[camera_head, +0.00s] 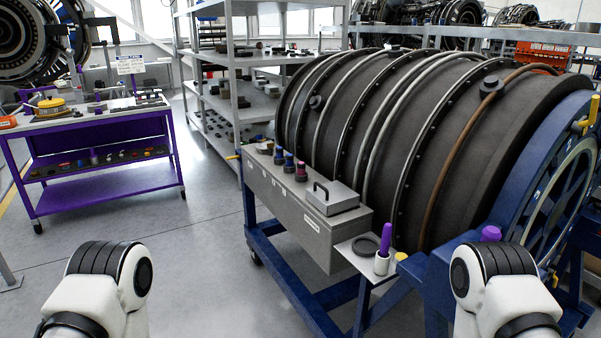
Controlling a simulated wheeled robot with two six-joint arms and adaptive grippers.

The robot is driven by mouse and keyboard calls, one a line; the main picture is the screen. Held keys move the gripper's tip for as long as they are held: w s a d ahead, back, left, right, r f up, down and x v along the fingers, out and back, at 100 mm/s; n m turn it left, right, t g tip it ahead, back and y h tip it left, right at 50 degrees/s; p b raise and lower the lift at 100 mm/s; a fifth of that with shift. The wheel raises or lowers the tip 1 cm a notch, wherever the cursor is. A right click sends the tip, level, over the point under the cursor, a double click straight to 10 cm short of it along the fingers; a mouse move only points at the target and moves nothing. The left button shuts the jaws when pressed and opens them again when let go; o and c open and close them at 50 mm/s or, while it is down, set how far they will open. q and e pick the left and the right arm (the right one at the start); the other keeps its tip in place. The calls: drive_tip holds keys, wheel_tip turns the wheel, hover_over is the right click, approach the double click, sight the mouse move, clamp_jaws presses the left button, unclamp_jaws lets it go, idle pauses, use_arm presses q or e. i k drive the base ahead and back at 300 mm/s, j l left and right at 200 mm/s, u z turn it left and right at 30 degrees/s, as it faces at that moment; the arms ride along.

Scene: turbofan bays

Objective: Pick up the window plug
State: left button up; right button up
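I cannot tell for certain which item is the window plug. A purple cap (491,233) shows at the right, just above my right arm. Round dark fittings sit on the engine casing, one at the upper right (491,84) and one on the left (315,102). Both my arms show at the bottom edge, but neither gripper is in view.
The dark engine casing (463,135) lies in a blue stand (301,300). A grey box (305,222) along its side carries a handled case (332,198) and several small bottles (289,164). A purple bench (107,187) stands left. The floor between is clear.

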sight(300, 165)
drive_tip(key=i+j+z, duration=0.2)
drive_tip(key=i+j, duration=0.2)
drive_tip(key=i, duration=0.15)
drive_tip(key=i+j+z, duration=0.25)
drive_tip(key=i+j, duration=0.25)
drive_tip(key=i+j+z, duration=0.2)
drive_tip(key=i+j, duration=0.3)
drive_tip(key=i+j+z, duration=0.25)
drive_tip(key=i+j, duration=0.15)
drive_tip(key=j, duration=0.35)
